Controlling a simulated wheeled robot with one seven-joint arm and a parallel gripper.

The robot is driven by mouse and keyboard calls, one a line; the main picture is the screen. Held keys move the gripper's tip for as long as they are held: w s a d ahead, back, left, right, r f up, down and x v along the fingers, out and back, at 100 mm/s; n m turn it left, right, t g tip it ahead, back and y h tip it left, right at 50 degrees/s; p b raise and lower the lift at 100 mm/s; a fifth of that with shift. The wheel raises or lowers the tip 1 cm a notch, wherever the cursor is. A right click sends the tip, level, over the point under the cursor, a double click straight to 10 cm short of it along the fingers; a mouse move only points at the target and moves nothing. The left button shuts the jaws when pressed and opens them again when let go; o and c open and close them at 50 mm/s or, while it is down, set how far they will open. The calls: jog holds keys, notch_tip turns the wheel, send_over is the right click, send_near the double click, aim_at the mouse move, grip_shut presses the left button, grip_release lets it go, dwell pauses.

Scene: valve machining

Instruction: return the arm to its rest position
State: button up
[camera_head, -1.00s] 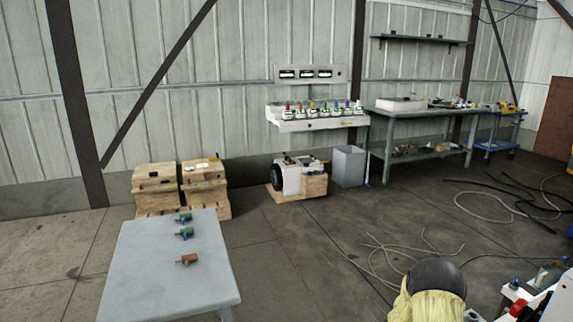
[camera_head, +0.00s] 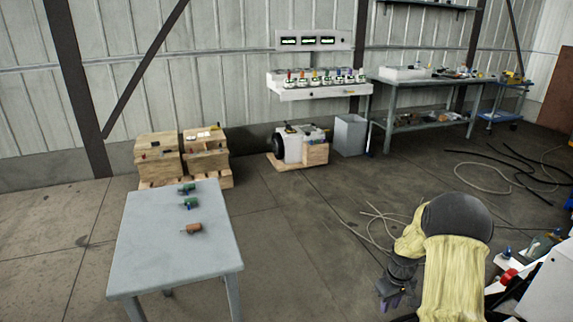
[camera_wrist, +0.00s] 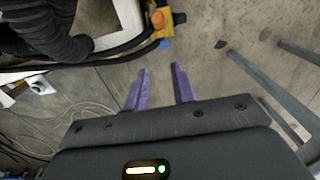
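My arm (camera_head: 455,255), in a yellow cover with a dark rounded joint on top, is folded at the lower right of the head view. My gripper (camera_head: 397,298) hangs low beside it, over the floor, to the right of the grey table. In the wrist view my gripper (camera_wrist: 161,82) shows two purple fingers standing apart. Nothing is between them but bare concrete floor behind.
A grey table (camera_head: 150,255) with two green valve parts and a brown one (camera_head: 192,229) stands at the left. Cables (camera_head: 490,178) lie on the floor at right. Wooden crates (camera_head: 158,157) and a workbench (camera_head: 425,85) stand by the wall.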

jog(key=shift+r, duration=1)
jog(key=s+a+r+m+t, duration=0.1)
jog(key=s+a+r+m, duration=0.1)
jog(key=s+a+r, duration=0.7)
jog(key=s+a+r+m+t, duration=0.2)
jog(key=s+a+r, duration=0.4)
jog(key=s, duration=0.5)
notch_tip(320, 180, up, 24)
jog(key=p, duration=2.4)
